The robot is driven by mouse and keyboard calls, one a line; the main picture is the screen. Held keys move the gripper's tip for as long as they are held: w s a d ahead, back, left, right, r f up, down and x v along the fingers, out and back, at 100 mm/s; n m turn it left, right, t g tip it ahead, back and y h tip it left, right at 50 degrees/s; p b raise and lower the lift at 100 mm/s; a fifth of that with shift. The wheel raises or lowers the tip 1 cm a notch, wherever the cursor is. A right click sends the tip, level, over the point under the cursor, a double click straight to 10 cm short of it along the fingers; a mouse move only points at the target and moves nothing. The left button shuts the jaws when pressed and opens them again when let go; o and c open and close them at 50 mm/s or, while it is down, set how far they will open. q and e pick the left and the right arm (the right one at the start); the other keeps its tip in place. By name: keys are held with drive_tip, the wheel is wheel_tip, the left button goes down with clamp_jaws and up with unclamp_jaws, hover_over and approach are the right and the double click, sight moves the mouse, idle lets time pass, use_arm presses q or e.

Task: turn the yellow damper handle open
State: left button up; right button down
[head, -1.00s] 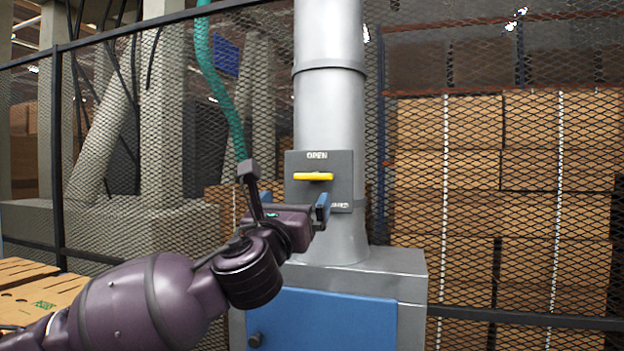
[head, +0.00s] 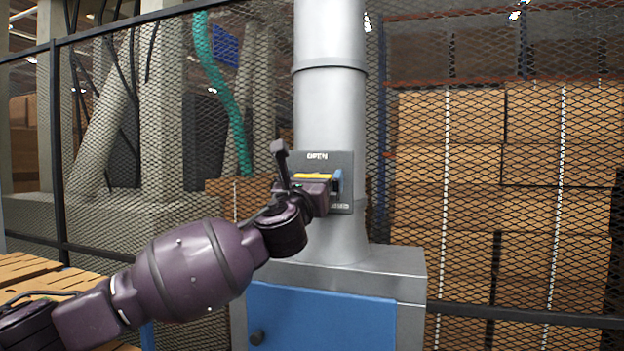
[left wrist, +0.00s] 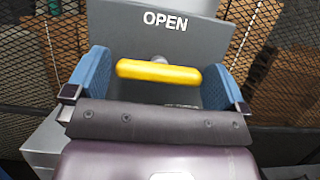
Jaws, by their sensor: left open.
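The yellow damper handle (head: 313,176) lies level across a grey plate (head: 343,163) on the front of a metal duct. OPEN is printed above the handle; the lower lettering is mostly hidden. My left gripper (head: 312,172) is at the plate, covering the handle's lower part in the head view. In the left wrist view, my open left gripper (left wrist: 158,82) has one blue finger beyond each end of the handle (left wrist: 158,72). The handle lies between the fingers with small gaps, nearly level, its right end slightly lower. My right gripper is not in view.
The duct (head: 330,110) rises from a grey cabinet with a blue door (head: 320,318). A mesh fence (head: 420,200) stands behind, with stacked cardboard boxes (head: 450,200) beyond it. A green hose (head: 222,90) hangs to the left. Slatted wooden pieces (head: 30,275) lie at the lower left.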

use_arm(q)
drive_tip(key=c, duration=0.7)
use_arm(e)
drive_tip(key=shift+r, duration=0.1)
